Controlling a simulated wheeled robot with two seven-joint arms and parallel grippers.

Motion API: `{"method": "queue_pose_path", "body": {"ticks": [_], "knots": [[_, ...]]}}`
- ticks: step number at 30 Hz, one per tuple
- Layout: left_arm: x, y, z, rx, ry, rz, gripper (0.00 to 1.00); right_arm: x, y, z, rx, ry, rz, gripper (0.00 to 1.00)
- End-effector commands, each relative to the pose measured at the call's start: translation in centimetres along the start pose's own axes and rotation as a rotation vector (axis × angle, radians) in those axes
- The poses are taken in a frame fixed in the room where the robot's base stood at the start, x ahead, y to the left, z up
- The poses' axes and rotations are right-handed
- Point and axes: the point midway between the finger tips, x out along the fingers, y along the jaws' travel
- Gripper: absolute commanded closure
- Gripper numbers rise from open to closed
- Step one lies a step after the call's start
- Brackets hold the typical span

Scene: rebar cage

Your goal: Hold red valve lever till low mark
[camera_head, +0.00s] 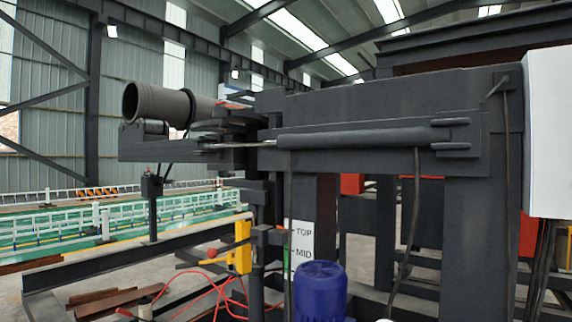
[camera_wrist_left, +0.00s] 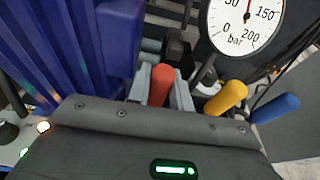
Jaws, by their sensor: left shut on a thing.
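In the left wrist view, my left gripper (camera_wrist_left: 160,88) is shut on the red valve lever (camera_wrist_left: 162,80), whose red end shows between the two grey fingers. A yellow lever (camera_wrist_left: 226,97) and a blue lever (camera_wrist_left: 275,108) stand to its right, apart from the fingers. In the head view, a white scale (camera_head: 302,266) shows the marks TOP and MID. No low mark is in view; a blue motor (camera_head: 320,293) stands in front of the scale's lower part. Neither gripper shows in the head view.
A pressure gauge (camera_wrist_left: 247,22) in bar, partly cut off, sits behind the levers. A blue ribbed body (camera_wrist_left: 75,50) is close on the left. In the head view, a dark machine frame (camera_head: 380,105) carries a pipe (camera_head: 160,103). A yellow post (camera_head: 243,247) stands beside red hoses.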

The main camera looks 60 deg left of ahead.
Motion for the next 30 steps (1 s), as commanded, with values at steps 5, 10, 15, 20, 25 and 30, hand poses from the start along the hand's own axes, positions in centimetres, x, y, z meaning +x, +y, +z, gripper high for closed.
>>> {"method": "queue_pose_path", "body": {"ticks": [5,10,15,20,25,30], "knots": [[0.2,0.1,0.3,0.0,0.014,0.002,1.0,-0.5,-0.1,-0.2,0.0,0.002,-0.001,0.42],[0.7,0.1,0.5,0.0,0.054,0.002,1.0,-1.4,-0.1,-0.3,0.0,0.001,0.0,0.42],[1.0,0.0,0.4,-0.001,0.078,0.001,1.0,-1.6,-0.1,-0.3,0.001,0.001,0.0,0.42],[1.0,0.0,0.3,-0.001,0.077,0.0,1.0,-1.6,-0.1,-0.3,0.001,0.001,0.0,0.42],[1.1,0.0,0.5,-0.001,0.085,0.0,1.0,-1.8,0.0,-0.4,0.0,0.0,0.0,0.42],[1.6,0.0,0.8,-0.001,0.127,0.001,1.0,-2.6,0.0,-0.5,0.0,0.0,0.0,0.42]]}}
